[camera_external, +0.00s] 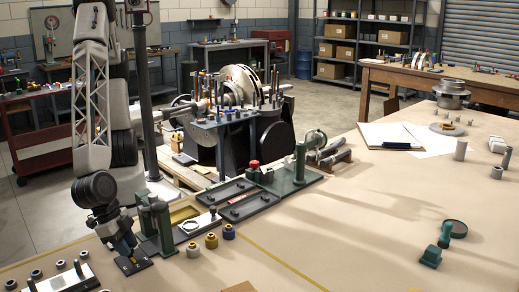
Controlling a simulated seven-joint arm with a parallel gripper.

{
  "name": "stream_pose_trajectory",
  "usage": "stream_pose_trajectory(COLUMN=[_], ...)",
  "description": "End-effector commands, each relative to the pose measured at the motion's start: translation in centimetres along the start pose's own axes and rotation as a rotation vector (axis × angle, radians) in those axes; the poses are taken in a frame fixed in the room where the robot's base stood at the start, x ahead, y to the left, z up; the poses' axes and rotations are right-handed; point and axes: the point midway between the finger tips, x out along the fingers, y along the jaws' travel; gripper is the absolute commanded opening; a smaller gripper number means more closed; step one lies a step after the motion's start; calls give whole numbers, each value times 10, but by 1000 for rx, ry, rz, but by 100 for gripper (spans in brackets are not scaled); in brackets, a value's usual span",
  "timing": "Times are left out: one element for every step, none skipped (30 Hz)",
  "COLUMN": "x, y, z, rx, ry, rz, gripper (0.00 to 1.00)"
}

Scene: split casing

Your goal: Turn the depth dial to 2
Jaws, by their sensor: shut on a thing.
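My gripper (128,252) is low at the front left, just over a dark plate (143,267) with a yellow mark, beside a green upright fixture (163,222). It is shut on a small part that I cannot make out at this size. The depth dial and its numbers cannot be told apart here; the gripper and my wrist hide the spot below them.
Gold, grey and blue-topped cylinders (211,240) stand right of the fixture. Dark trays (240,199) and a green press (300,155) are behind. A clipboard (393,135) and green part (431,256) lie right. The middle of the bench is clear.

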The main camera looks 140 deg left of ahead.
Motion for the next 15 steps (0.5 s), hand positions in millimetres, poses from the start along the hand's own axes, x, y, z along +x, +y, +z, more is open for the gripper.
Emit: stream_pose_trajectory(x=[-1,-1,-1,-1,-1,0,0,0,0,0,0,0,0,0,0], y=[1,1,1,1,0,0,0,0,0,0,0,0,0,0,0], z=[0,0,0,0,0,0,0,0,0,0,0,0,0,0,0], rx=[-1,-1,-1,-1,-1,-1,-1,-1,-1,-1,-1,-1,-1,-1,-1], ry=[0,0,0,0,0,0,0,0,0,0,0,0,0,0,0], rz=[1,1,1,1,1,1,1,0,0,0,0,0,0,0,0], gripper=[6,6,32,37,42,48,52,55,55,55,55,55,55,55,55])
